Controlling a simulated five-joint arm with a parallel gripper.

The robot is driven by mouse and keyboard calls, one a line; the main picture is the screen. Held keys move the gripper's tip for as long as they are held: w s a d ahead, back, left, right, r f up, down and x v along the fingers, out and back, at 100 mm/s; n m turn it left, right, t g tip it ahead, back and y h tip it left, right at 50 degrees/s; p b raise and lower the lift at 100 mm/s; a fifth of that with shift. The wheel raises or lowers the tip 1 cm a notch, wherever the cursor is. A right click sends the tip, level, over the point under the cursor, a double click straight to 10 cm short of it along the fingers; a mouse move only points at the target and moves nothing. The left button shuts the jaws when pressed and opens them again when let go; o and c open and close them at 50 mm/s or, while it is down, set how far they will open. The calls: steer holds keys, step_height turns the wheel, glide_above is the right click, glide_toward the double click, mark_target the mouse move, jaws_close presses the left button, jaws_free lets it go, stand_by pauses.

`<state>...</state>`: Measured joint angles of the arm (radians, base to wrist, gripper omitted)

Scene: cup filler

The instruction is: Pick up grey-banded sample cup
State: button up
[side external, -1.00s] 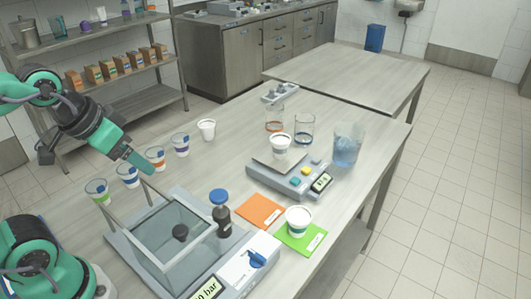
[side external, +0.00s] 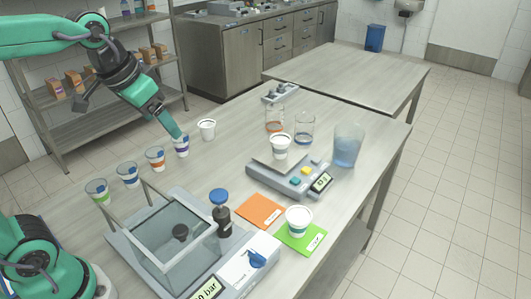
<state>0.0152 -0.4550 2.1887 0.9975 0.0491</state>
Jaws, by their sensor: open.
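A row of sample cups runs along the left of the table. At its far end stands a plain-looking white cup (side external: 207,130); a grey band is too faint to make out, but no coloured band shows on it. Beside it, nearer, is a purple-banded cup (side external: 182,149), partly covered by my gripper (side external: 179,136). My gripper is open, its tip pointing down over the purple-banded cup and to the left of the plain white one. Whether it touches the purple-banded cup cannot be told. It holds nothing that shows.
Orange-banded (side external: 155,160), blue-banded (side external: 128,177) and green-banded (side external: 97,193) cups continue the row. A glass-walled box (side external: 170,238) stands in front. A scale (side external: 297,183) bears a cup (side external: 280,147); another cup (side external: 298,222) is on a green card (side external: 312,244).

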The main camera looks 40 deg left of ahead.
steer(key=w+d+r+m+g, duration=0.1)
steer(key=w+r, duration=0.1)
steer(key=w, duration=0.9)
steer(key=m+g, duration=0.3)
steer(key=g, duration=0.1)
glide_above(281, 138)
step_height(281, 138, down, 17)
steer(key=shift+d+r, duration=0.1)
steer(key=shift+d, duration=0.05)
steer(key=shift+w+f, duration=0.2)
steer(key=shift+f, duration=0.25)
steer(key=shift+s+f, duration=0.15)
steer(key=shift+f, duration=3.75)
